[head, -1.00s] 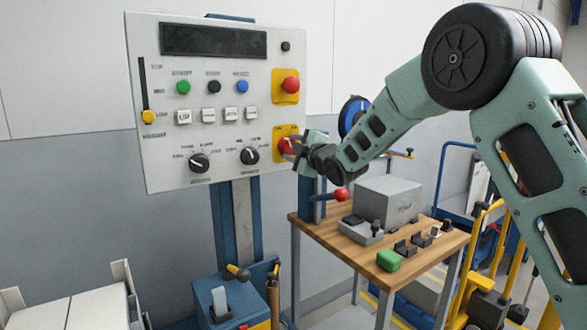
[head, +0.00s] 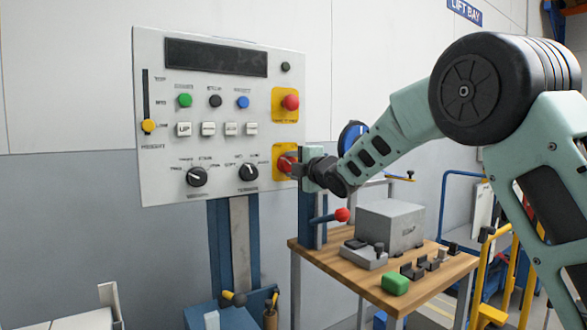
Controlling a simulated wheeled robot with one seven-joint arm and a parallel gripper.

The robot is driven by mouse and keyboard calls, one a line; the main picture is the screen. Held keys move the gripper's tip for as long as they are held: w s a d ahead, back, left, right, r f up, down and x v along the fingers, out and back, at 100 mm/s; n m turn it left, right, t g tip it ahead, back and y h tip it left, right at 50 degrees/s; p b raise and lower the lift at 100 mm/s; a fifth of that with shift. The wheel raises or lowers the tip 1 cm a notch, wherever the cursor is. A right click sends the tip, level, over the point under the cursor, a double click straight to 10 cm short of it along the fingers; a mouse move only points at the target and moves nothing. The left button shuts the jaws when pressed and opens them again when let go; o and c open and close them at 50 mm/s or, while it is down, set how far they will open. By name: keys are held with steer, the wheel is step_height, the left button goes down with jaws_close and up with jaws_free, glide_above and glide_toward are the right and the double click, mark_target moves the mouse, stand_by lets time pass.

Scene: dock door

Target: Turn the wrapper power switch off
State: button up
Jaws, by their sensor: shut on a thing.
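The wrapper control panel (head: 215,85) is a light grey upright board with a dark display. The power switch (head: 284,163) is a red knob on a yellow plate at its lower right. My gripper (head: 293,169) reaches it from the right and is shut on the red knob. The fingers and wrist hide part of the knob, and its exact angle cannot be read.
A red emergency button (head: 291,102) on yellow sits above the switch. Two black selector knobs (head: 196,177) are to its left. A wooden bench (head: 345,278) below my arm holds a grey box (head: 391,226), a green block (head: 395,282) and a red-balled lever (head: 342,215).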

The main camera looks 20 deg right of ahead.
steer(key=o, duration=1)
steer(key=b+v, duration=0.3)
steer(key=v, duration=1.4)
steer(key=shift+s, duration=0.15)
